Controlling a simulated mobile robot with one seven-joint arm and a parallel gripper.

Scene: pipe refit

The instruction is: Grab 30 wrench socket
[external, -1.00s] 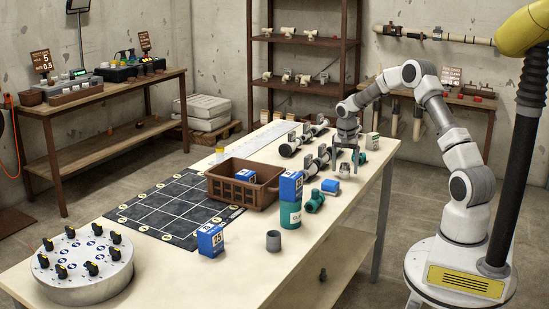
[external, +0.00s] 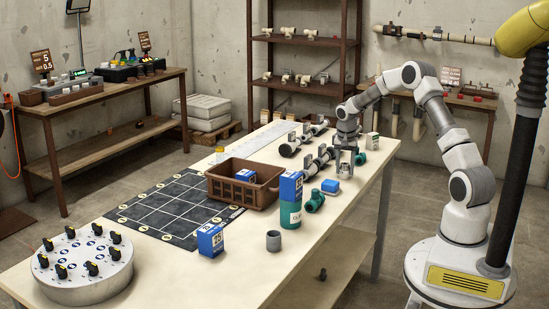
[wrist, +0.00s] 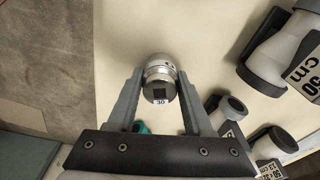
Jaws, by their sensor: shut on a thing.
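The 30 wrench socket (wrist: 160,82) is a short silvery cylinder with a dark square hole and a small tag reading 30. In the wrist view it sits between the two fingers of my gripper (wrist: 160,90), which are shut on it. In the external view my gripper (external: 346,166) points down at the right side of the long table. The socket is mostly hidden there by the fingers, close to the tabletop; I cannot tell whether it still touches the table.
Grey and white pipe pieces (external: 290,148) lie just left of my gripper, with size tags. A brown crate (external: 262,195) is further left. The table's right edge is close.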

